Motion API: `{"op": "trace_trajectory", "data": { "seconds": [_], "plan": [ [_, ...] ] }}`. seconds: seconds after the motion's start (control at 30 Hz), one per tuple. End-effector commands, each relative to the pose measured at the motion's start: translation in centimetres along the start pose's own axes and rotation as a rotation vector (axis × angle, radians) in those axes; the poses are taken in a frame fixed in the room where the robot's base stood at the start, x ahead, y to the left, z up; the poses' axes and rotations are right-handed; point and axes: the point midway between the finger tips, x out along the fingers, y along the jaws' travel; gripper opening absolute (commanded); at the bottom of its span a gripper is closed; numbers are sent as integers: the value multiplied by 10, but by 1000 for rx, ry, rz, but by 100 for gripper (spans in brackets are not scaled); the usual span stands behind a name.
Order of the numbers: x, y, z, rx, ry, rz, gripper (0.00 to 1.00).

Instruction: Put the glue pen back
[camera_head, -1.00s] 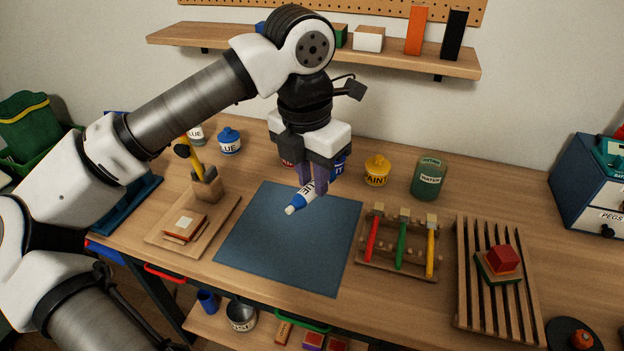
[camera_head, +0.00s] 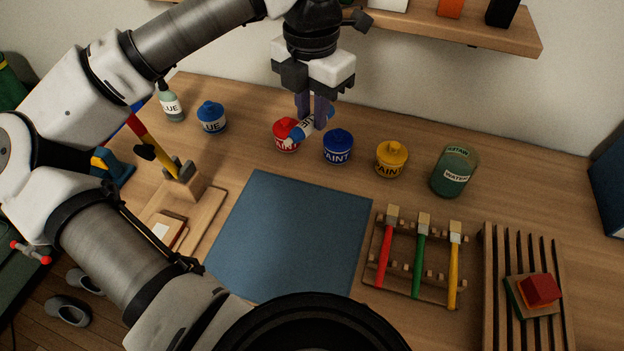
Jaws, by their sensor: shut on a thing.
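The glue pen (camera_head: 305,128) is white with blue ends and a partly hidden label. My gripper (camera_head: 312,111) is shut on it and holds it tilted, its lower end to the left. The fingers hide part of the pen's middle. In the picture the pen overlaps the red paint pot (camera_head: 285,140) and is just above left of the blue paint pot (camera_head: 338,149). It looks raised above the table, but I cannot tell how far. A bottle (camera_head: 171,105) and a blue-lidded pot (camera_head: 211,119), both with labels partly reading "LUE", stand to the left.
A yellow paint pot (camera_head: 391,160) and a green water jar (camera_head: 455,172) stand to the right. The blue mat (camera_head: 290,235) is bare. A brush rack (camera_head: 400,283), a slatted rack (camera_head: 497,305) and a wooden holder with tools (camera_head: 190,190) flank it. A wall shelf (camera_head: 480,30) is above.

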Motion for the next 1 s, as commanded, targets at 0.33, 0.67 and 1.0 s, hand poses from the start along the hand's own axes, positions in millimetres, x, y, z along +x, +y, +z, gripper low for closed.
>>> {"op": "trace_trajectory", "data": {
  "seconds": [0.33, 0.67, 1.0],
  "plan": [
    [89, -2, -2, 3, 2, -7, 0],
    [147, -1, -2, 1, -1, -3, 0],
    [185, -1, -2, 1, -1, -3, 0]
  ]
}}
